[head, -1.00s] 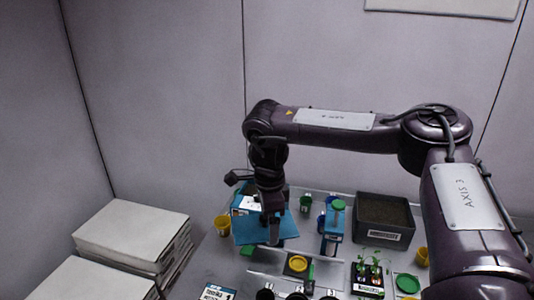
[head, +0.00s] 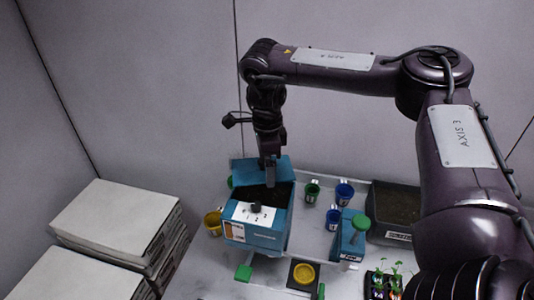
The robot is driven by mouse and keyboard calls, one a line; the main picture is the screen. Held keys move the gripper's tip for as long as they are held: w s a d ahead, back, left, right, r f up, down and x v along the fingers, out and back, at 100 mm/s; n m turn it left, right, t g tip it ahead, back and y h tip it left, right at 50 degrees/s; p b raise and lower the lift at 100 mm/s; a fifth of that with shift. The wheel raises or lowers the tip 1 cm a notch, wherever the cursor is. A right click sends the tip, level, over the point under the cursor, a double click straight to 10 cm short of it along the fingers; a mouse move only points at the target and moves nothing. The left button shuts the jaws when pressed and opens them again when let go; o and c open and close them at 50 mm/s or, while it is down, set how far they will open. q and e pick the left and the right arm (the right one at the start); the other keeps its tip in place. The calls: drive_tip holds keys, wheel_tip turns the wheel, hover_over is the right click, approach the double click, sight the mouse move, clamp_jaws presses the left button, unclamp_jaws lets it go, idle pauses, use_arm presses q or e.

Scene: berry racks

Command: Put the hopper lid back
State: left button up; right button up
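The hopper looks to be the blue box (head: 262,239) with a white labelled panel and a small black knob on its near side. Its top shows a dark opening. A flat blue panel (head: 243,170), which may be the lid, stands at the back of the opening. My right gripper (head: 271,178) points down in front of this panel, over the box. Its fingers are small and dark, and I cannot tell whether they grip the panel or whether the panel rests on the box. My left gripper is out of view.
A yellow cup (head: 212,224) stands left of the box. Green and blue cups (head: 312,191) stand to its right, with a blue green-topped dispenser (head: 352,237) and a dark soil tray (head: 396,208). Stacked white boxes (head: 118,222) fill the left.

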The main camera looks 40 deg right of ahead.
drive_tip(key=f, duration=0.1)
drive_tip(key=s+f, duration=0.1)
drive_tip(key=f, duration=0.1)
drive_tip(key=shift+a, duration=0.15)
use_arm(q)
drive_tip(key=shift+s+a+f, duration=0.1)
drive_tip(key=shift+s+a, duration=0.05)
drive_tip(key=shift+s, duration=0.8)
use_arm(e)
drive_tip(key=f, duration=0.3)
drive_tip(key=shift+w+d, duration=0.2)
drive_tip(key=shift+w, duration=0.2)
drive_tip(key=shift+f, duration=0.1)
drive_tip(key=o, duration=0.8)
drive_tip(key=shift+c, duration=0.2)
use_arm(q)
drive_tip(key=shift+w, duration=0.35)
